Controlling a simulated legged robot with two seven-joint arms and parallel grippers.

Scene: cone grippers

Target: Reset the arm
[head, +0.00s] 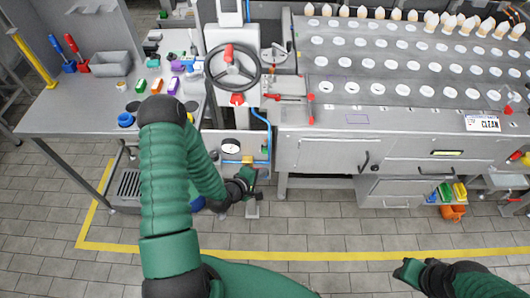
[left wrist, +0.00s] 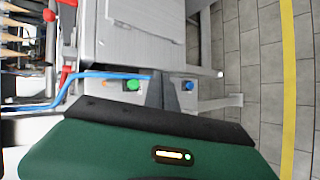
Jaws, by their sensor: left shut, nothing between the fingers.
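My left arm is green and comes in from the left in the head view. Its gripper (head: 251,187) is low in front of the machine's base, above the floor and below the gauge panel. In the left wrist view the dark fingers (left wrist: 163,90) of this gripper are together with nothing between them. My right gripper (head: 408,271) shows small at the lower right of the head view, over the floor. Its fingers are too small to tell open from shut.
A grey machine (head: 326,152) with rows of round holders and cones stands ahead. A handwheel (head: 232,66) and a gauge (head: 230,146) are near its left end. A workbench (head: 60,113) with bins and small items is at left. The tiled floor (head: 340,220) in front is clear.

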